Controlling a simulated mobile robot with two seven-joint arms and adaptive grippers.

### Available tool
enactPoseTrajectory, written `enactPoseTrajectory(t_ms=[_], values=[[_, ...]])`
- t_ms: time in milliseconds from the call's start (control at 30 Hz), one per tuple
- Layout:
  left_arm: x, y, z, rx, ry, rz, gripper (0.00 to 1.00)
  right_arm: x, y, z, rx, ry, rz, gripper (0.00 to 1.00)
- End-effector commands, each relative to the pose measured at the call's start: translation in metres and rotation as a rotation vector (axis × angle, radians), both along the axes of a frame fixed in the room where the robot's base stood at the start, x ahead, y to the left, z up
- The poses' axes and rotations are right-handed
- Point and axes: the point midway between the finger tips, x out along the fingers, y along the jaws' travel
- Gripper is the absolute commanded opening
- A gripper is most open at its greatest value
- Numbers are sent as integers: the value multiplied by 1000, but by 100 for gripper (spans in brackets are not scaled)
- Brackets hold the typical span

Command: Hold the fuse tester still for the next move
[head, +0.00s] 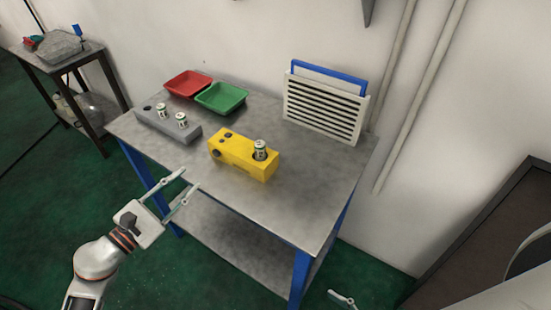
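The yellow block-shaped device (240,156), which I take to be the fuse tester, sits on the middle of the grey metal table (290,205). A small white and green cylinder (260,150) stands upright in its right end, and dark round features show on its left end. My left gripper (184,186) is at the table's front left edge, apart from the tester, with its two fingers spread and nothing between them. Only a fingertip of my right gripper (342,299) shows at the bottom edge, below the table; its opening cannot be seen.
A grey block (190,134) holding two similar cylinders (181,120) stands left of the tester. Behind are a red tray (188,84) and a green tray (221,97). A white slatted rack (322,108) with a blue panel stands at the back right. The table's front right is clear.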

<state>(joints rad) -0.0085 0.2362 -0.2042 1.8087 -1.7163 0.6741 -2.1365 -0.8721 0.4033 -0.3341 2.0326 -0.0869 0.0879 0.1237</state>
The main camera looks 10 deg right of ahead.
Motion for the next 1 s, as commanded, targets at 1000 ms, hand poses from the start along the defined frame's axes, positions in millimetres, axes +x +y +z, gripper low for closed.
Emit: enactPoseTrajectory(t_ms=[1000], values=[[0, 0, 0, 0, 0, 0, 28, 58, 91, 134, 405, -58, 151, 68]])
